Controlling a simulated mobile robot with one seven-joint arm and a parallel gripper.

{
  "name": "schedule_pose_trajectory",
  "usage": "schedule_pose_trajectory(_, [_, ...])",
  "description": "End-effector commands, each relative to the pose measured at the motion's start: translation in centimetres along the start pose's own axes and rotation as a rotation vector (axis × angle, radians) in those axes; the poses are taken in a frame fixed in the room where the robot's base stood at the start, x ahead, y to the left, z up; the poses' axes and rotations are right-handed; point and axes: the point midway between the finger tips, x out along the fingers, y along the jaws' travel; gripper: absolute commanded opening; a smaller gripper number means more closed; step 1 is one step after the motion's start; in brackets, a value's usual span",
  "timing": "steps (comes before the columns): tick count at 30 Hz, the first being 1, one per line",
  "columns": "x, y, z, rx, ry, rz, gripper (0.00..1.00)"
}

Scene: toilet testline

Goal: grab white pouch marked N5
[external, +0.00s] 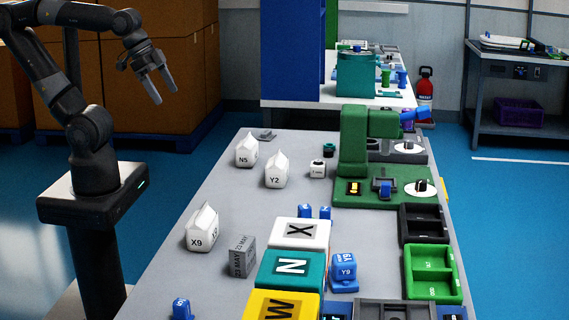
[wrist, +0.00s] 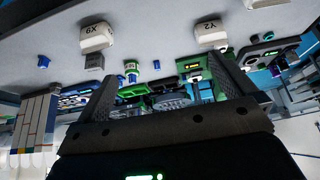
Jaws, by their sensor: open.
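The white pouch marked N5 (external: 246,151) stands upright near the far left edge of the grey table in the external view. My gripper (external: 157,86) is raised in the air left of the table, apart from the pouch, with its two fingers spread and nothing between them. In the wrist view my gripper (wrist: 160,80) shows its fingers wide apart. That view looks upside down and shows the white pouches X9 (wrist: 97,37) and Y2 (wrist: 211,33). I cannot make out the N5 label there.
White pouches Y2 (external: 277,170) and X9 (external: 202,228) stand near N5 on the table (external: 222,188). A grey block (external: 242,256) is near X9. A green machine (external: 366,150) stands right of the pouches. Large lettered blocks, including a teal N block (external: 291,267), fill the near side.

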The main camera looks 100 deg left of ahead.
Motion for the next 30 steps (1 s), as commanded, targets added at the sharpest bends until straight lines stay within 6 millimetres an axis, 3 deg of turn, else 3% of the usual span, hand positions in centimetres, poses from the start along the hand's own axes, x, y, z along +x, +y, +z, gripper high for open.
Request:
schedule_pose_trajectory(8, [0.0, -0.1, -0.1, 0.000, -0.002, -0.001, 1.00])
schedule_pose_trajectory(14, [1.1, -1.5, -2.0, 0.002, -0.047, -0.025, 1.00])
schedule_pose_trajectory(23, [5.5, -7.2, -6.6, 0.018, -0.176, -0.066, 1.00])
schedule_pose_trajectory(30, [10.1, -13.2, -8.7, 0.026, -0.280, -0.071, 1.00])
